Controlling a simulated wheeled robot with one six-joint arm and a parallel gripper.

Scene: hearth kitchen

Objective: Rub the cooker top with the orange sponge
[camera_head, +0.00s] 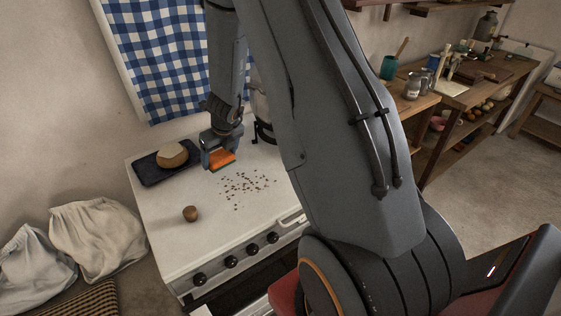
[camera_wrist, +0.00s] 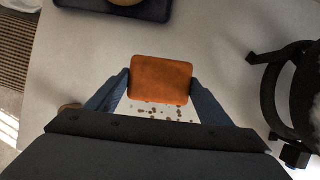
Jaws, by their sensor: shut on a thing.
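The orange sponge (camera_head: 221,160) is between the fingers of my gripper (camera_head: 219,153), just over the white cooker top (camera_head: 174,230). The sponge also shows in the wrist view (camera_wrist: 161,80), with my gripper's blue-grey fingers (camera_wrist: 160,90) shut on its two sides. I cannot tell whether the sponge touches the top. A patch of brown crumbs (camera_head: 245,184) lies on the cooker top in front of and to the right of the sponge. Some crumbs show in the wrist view (camera_wrist: 165,112), partly hidden by the sponge and gripper.
A dark board (camera_head: 150,173) with a round loaf-like thing (camera_head: 173,155) lies at the back left of the cooker top. A small brown ball (camera_head: 190,213) lies near its left front. A dark stand (camera_wrist: 270,90) is close on the right. White sacks (camera_head: 98,238) stand left of the cooker.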

